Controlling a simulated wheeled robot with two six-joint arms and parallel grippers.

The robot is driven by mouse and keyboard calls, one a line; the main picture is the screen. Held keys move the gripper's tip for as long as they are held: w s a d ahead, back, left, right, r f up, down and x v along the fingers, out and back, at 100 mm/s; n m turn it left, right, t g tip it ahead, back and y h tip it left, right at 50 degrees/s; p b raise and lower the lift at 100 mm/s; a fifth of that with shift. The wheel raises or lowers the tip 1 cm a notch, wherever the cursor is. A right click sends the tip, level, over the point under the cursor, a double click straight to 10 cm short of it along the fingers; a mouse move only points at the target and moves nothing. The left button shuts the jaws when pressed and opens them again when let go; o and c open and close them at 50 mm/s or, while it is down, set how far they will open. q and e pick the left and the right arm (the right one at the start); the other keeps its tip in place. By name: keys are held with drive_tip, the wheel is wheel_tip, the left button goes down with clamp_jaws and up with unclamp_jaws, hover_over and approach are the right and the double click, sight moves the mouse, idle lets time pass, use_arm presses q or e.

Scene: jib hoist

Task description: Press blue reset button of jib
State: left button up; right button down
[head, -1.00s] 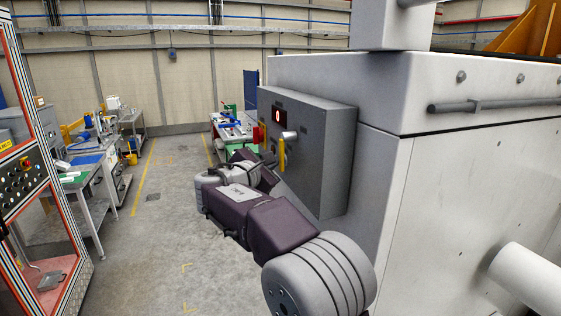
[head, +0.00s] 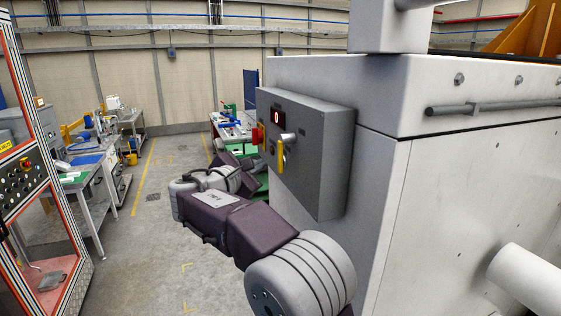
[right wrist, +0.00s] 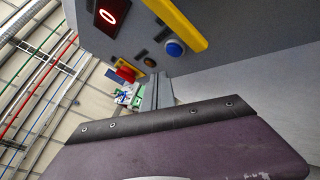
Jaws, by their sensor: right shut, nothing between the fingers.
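The grey control box (head: 318,160) is fixed to the side of the large white jib housing. The blue button (right wrist: 174,48) shows in the right wrist view, beside a yellow handle (right wrist: 178,22) on the panel; I cannot make it out in the head view. My right gripper (right wrist: 156,92) is shut and empty. Its fingers appear in the wrist view below the blue button in the picture, apart from it. In the head view my right arm reaches along the panel side, below the box, and the fingertips are hard to make out. My left gripper is not in view.
A red knob (right wrist: 125,73) on a yellow plate, a dark round button (right wrist: 149,62) and a lit red display (right wrist: 108,15) share the panel. The white housing (head: 450,200) fills the right. Open floor (head: 160,240) lies to the left, before workbenches (head: 90,170).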

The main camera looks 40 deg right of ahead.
drive_tip(key=shift+w+a, duration=0.15)
drive_tip(key=shift+a, duration=0.5)
drive_tip(key=shift+w+a, duration=0.15)
drive_tip(key=shift+a, duration=0.5)
drive_tip(key=shift+d, duration=0.1)
